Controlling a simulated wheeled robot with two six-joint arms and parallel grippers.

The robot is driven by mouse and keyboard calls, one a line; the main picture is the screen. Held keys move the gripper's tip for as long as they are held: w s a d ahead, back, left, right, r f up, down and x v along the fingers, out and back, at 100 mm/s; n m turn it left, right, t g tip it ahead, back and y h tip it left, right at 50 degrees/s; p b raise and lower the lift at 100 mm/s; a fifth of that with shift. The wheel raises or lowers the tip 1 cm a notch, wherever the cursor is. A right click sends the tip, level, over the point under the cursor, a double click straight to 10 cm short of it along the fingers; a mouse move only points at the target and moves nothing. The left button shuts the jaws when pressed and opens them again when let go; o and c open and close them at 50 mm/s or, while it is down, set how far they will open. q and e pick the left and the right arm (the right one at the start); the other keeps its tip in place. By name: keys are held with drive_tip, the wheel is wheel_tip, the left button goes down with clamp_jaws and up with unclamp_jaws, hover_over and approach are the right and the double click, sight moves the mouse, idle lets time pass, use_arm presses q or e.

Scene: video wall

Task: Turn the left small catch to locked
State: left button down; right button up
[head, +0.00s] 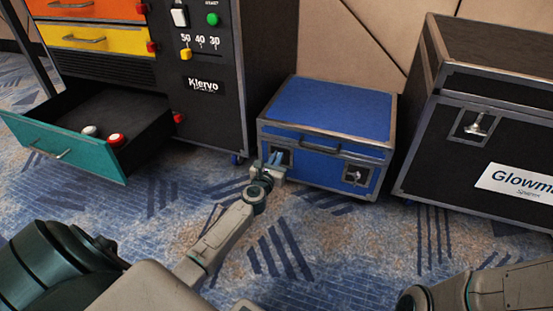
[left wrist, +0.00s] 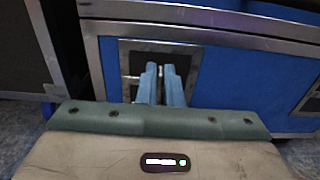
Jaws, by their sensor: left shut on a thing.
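The blue case (head: 330,110) with metal edges stands on the carpet in the middle of the head view. Its front has a left small catch in a recessed plate (head: 284,150) and a right small catch (head: 353,176). My left gripper (head: 275,160) is at the left catch, its fingers close together. In the left wrist view the fingers (left wrist: 160,84) reach into the dark catch plate (left wrist: 187,57) and are shut on the catch, which they mostly hide. I cannot tell which way the catch is turned. My right gripper is not in view; only part of my right arm shows.
A black cabinet with an open teal drawer (head: 70,150) stands to the left, with a red button-like item (head: 116,140) inside. A large black case (head: 480,140) stands close on the right. Patterned carpet in front of the blue case is open.

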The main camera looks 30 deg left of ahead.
use_arm(q)
drive_tip(key=m+p, duration=0.1)
drive_tip(key=m, duration=0.2)
drive_tip(key=d+m+p, duration=0.1)
drive_tip(key=m, duration=0.2)
drive_tip(key=m+p, duration=0.1)
drive_tip(key=m, duration=0.2)
drive_tip(key=shift+w+d+f, duration=0.1)
drive_tip(key=shift+d+f, duration=0.15)
drive_tip(key=shift+f, duration=0.15)
drive_tip(key=m, duration=0.1)
drive_tip(key=m+p, duration=0.1)
drive_tip(key=m, duration=0.3)
drive_tip(key=shift+w+d+f, duration=0.1)
drive_tip(key=shift+d+f, duration=0.15)
drive_tip(key=shift+f, duration=0.15)
drive_tip(key=shift+f+m+p, duration=0.2)
drive_tip(key=shift+m+p, duration=0.15)
drive_tip(key=shift+m, duration=0.6)
drive_tip(key=shift+f+m+p, duration=0.2)
drive_tip(key=shift+m+p, duration=0.1)
drive_tip(key=shift+m, duration=0.65)
drive_tip(key=c, duration=1.6)
unclamp_jaws()
